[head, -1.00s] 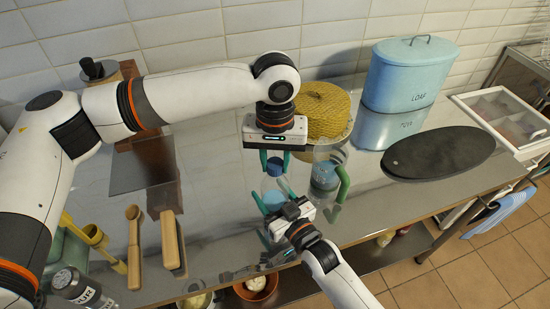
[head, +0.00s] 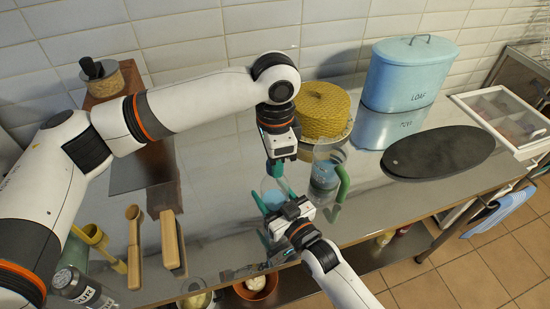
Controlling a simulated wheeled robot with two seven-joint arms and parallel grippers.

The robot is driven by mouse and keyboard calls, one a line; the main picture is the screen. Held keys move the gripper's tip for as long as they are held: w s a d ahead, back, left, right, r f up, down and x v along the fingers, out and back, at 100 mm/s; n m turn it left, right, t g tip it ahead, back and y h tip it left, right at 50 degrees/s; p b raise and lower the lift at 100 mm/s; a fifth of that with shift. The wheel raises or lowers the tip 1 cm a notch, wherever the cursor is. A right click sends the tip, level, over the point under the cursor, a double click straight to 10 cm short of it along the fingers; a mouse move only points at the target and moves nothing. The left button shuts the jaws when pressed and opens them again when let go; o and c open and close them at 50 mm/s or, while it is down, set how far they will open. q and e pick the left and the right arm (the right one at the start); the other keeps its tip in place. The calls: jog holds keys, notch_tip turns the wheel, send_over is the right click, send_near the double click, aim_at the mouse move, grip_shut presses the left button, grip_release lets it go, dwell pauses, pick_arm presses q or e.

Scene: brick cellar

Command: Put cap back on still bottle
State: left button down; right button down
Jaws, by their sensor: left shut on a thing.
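My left gripper (head: 275,172) is shut just above the bottle, its teal fingers pointing down and seen nearly edge-on. The blue cap is between these fingers, now mostly hidden by them. The still bottle (head: 271,187), clear and pale, stands upright on the metal counter below, partly hidden by my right gripper. My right gripper (head: 273,203) comes from the front, with its teal fingers on either side of the bottle. Whether the cap touches the bottle's mouth cannot be told.
Behind are a yellow woven dome (head: 322,108) and a blue loaf bin (head: 408,75). A dark oval board (head: 438,154) lies right. Wooden utensils (head: 134,245) lie front left.

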pick_arm(q)
jog(key=m, duration=0.4)
jog(key=shift+m, duration=0.3)
jog(key=c, duration=1.1)
grip_release()
jog(key=shift+c, duration=0.2)
jog(key=shift+r, duration=2.3)
